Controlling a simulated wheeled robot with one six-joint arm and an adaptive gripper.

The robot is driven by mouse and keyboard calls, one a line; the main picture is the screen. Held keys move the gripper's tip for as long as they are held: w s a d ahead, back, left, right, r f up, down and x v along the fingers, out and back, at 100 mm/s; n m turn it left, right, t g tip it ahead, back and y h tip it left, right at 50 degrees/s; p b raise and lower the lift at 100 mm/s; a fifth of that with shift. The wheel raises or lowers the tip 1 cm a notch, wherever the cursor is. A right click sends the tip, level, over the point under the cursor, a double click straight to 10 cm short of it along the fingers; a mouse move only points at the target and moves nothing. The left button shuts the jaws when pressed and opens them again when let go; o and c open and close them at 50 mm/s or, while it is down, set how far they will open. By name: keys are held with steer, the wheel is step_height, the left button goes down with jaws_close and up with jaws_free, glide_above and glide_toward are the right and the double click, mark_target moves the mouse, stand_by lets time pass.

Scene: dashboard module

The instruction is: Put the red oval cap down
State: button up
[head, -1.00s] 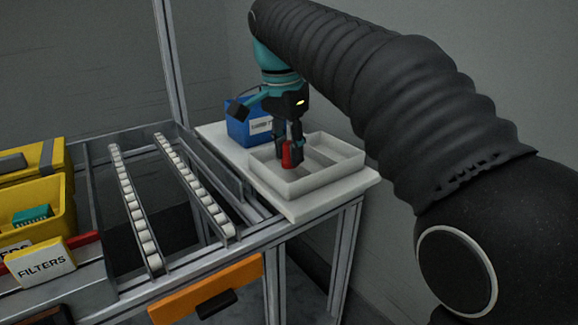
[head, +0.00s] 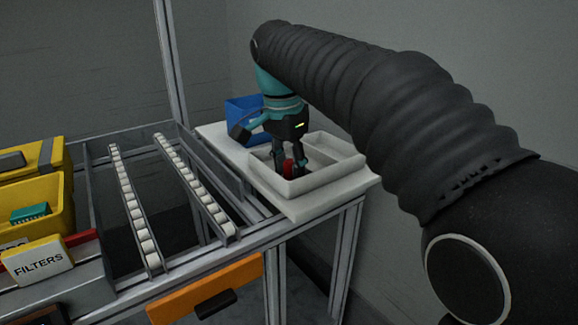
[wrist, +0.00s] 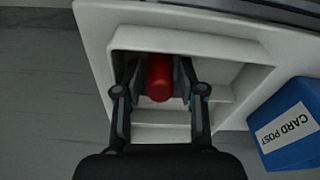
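The red oval cap (head: 288,166) is inside the white divided tray (head: 290,189), down in the compartment on its left side in the head view. In the wrist view the cap (wrist: 159,78) shows as a red rounded body between the fingers. My gripper (head: 287,168) points down into the tray and straddles the cap.
The tray stands on a white board (head: 310,210). A blue box (head: 240,112) sits behind it; its "CARD POST" label shows in the wrist view (wrist: 288,128). Roller rails (head: 195,185) and yellow bins (head: 45,200) are to the left. Tray walls and dividers surround the fingers closely.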

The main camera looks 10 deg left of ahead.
steer(key=shift+r, duration=0.1)
step_height(320, 180, up, 12)
steer(key=s+p, duration=0.1)
steer(key=p, duration=0.2)
steer(key=shift+a, duration=0.4)
steer(key=shift+s, duration=0.1)
steer(key=s+d+f+n+t+y, duration=0.1)
steer(key=s+d+f+n, duration=0.15)
steer(key=d, duration=0.75)
steer(key=s+d+f+n+t, duration=0.1)
steer(key=s+d+f, duration=0.3)
steer(key=d, duration=0.6)
steer(key=s+d+f+n+t, duration=0.1)
steer(key=s+d+f, duration=0.4)
steer(key=f, duration=0.3)
steer(key=s+d+f+n+t, duration=0.1)
steer(key=s+d+f+n, duration=0.1)
steer(key=s+d+f, duration=0.3)
step_height(320, 180, down, 3)
steer(key=shift+s+r, duration=0.1)
steer(key=shift+s, duration=0.85)
